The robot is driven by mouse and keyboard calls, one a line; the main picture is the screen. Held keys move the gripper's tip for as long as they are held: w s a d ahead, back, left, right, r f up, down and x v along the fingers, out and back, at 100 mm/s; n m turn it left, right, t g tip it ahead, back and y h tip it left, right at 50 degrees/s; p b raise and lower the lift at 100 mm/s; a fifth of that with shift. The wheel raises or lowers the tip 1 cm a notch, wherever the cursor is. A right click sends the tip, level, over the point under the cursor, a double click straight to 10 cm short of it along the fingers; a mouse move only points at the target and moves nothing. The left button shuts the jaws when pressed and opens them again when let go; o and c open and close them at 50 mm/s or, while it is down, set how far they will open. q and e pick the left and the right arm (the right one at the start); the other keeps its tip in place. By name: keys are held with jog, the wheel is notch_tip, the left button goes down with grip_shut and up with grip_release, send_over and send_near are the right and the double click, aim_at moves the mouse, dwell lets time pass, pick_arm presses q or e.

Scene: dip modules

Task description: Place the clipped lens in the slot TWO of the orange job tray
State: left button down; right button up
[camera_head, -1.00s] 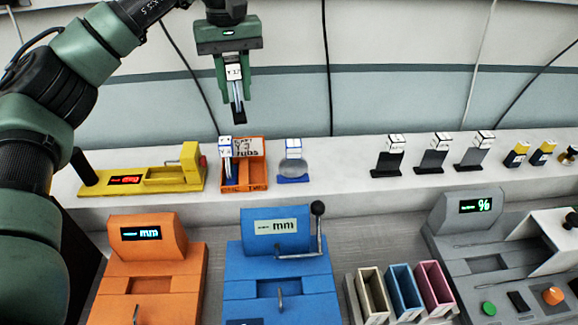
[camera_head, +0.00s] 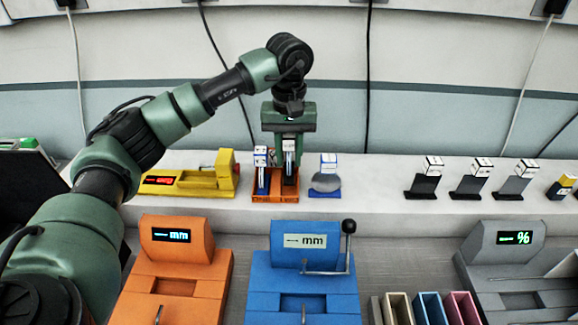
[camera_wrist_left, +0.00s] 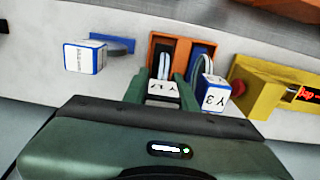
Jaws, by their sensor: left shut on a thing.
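The orange job tray (camera_head: 273,198) stands on the white shelf, with two compartments side by side. My left gripper (camera_head: 289,165) is shut on a clipped lens with a white label (camera_head: 289,146), upright and pointing down at the tray's right compartment. In the left wrist view, the held clip (camera_wrist_left: 163,88) sits between the fingers (camera_wrist_left: 157,92), over the left compartment of the tray (camera_wrist_left: 156,37). Whether the lens touches the tray floor I cannot tell. A blue-and-white clipped lens (camera_head: 261,157) stands in the other compartment, close beside my gripper. My right gripper is not in view.
A yellow device (camera_head: 190,182) stands left of the tray, and a clipped lens on a blue stand (camera_head: 325,184) right of it. Several dark stands (camera_head: 470,183) line the shelf. Orange (camera_head: 176,270) and blue (camera_head: 304,275) machines stand in front.

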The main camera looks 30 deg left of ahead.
aim_at(289, 169)
pick_arm(q)
notch_tip(289, 169, down, 4)
jog(key=shift+r+p, duration=0.2)
jog(key=shift+p, duration=0.25)
jog(key=shift+f, duration=0.3)
jog(key=shift+f, duration=0.2)
jog(key=c, duration=1.1)
grip_release()
jog(key=shift+r, duration=0.15)
